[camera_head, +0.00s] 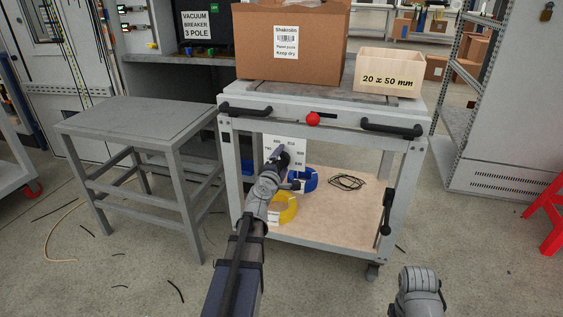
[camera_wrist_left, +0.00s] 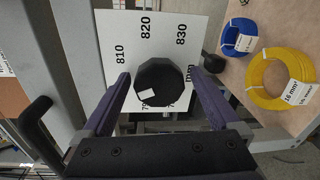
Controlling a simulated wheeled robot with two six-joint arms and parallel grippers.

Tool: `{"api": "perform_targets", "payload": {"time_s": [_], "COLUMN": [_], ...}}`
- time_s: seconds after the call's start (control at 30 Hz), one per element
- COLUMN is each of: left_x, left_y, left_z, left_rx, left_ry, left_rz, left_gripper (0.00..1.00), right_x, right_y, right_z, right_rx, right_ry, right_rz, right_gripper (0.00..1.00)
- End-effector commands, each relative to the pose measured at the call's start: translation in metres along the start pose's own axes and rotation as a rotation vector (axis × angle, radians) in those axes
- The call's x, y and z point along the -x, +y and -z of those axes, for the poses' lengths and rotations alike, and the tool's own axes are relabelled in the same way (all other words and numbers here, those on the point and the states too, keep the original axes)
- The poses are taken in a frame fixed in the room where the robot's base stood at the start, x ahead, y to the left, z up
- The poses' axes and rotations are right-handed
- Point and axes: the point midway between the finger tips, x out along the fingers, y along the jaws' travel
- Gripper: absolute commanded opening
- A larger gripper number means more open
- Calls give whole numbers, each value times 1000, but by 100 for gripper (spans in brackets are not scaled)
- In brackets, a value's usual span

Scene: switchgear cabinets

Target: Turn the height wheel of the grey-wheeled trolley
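The trolley (camera_head: 330,116) stands in the middle of the head view, with a grey castor (camera_head: 373,271) at its front right. Its dark, many-sided height wheel (camera_wrist_left: 159,82) shows in the left wrist view in front of a white scale plate (camera_wrist_left: 148,28) marked 810, 820 and 830. My left gripper (camera_wrist_left: 160,78) is open, its two purple fingers on either side of the wheel with small gaps. In the head view my left gripper (camera_head: 283,157) reaches under the trolley's top and mostly hides the wheel. My right gripper is out of view.
A cardboard box (camera_head: 262,45) and a wooden box (camera_head: 388,73) stand on the trolley. A yellow coil (camera_head: 284,208) and a blue coil (camera_head: 305,180) lie on its lower shelf. A grey table (camera_head: 140,115) stands left. Another trolley with a red castor (camera_head: 33,189) is farther left.

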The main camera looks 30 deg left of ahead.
Motion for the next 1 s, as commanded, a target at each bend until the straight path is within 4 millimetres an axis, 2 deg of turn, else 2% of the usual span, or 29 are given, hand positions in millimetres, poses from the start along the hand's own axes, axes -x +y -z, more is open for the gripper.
{"api": "perform_targets", "payload": {"time_s": [0.37, 0.57, 0.8, 1.0], "left_x": [4, 26, 67, 79], "left_y": [1, 1, 1, 0], "left_z": [1, 1, 0, 0], "left_rx": [1, 2, 1, 1], "left_ry": [3, 4, 3, 2], "left_rz": [-2, -2, -1, -1], "left_gripper": [100, 100, 100, 100], "right_x": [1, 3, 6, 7], "right_y": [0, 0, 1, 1], "right_z": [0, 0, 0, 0], "right_rx": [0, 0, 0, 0], "right_ry": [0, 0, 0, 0], "right_rz": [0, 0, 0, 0], "right_gripper": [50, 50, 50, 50]}}
